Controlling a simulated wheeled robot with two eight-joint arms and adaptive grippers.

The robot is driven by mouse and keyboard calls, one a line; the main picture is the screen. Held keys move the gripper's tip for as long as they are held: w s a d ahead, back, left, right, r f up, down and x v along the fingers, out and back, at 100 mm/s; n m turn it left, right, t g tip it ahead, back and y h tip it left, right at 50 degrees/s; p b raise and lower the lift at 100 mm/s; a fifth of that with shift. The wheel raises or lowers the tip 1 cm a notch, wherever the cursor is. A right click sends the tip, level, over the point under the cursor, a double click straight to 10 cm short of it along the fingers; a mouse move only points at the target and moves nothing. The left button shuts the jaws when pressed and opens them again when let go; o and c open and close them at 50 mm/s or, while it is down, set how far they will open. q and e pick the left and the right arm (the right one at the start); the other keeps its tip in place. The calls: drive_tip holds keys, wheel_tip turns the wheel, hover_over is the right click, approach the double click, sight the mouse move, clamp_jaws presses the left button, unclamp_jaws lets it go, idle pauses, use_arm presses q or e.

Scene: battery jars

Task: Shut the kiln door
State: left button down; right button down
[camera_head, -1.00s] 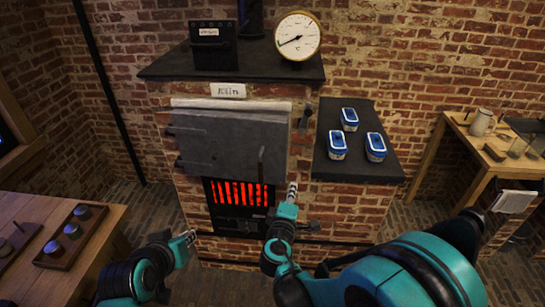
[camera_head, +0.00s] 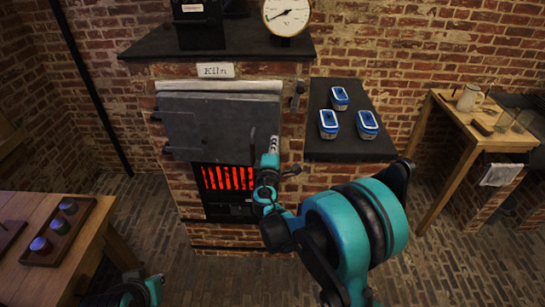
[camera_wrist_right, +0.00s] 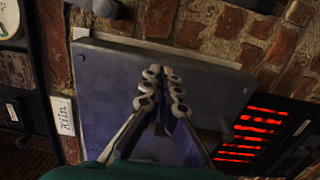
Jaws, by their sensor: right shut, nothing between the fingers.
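The kiln door (camera_head: 215,125) is a grey metal panel on the brick kiln's front, above the glowing red bars (camera_head: 228,178), which are uncovered in the opening below it. A dark upright handle (camera_head: 253,145) shows near its lower right. My right gripper (camera_head: 274,144) is at the door's lower right edge, shut and empty. In the right wrist view, the shut fingers (camera_wrist_right: 163,86) are in front of the grey door panel (camera_wrist_right: 110,80); whether they touch it I cannot tell. My left arm shows at the bottom left, its fingers not made out.
A dark shelf (camera_head: 345,150) with three blue-lidded jars stands right of the kiln. A gauge (camera_head: 287,15) and a dark box (camera_head: 197,10) sit on top. A wooden table (camera_head: 85,250) with a tray of jars is at left, another table (camera_head: 480,125) at right.

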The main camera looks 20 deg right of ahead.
sight(277, 132)
drive_tip(key=shift+x, duration=1.1)
use_arm(q)
drive_tip(key=shift+f, duration=0.35)
use_arm(e)
drive_tip(key=x, duration=0.4)
drive_tip(key=shift+d, duration=0.15)
drive_tip(key=shift+w+d+r, duration=0.1)
drive_tip(key=shift+r, duration=0.2)
use_arm(q)
drive_tip(key=shift+s+a+r, duration=0.1)
drive_tip(key=shift+s, duration=0.2)
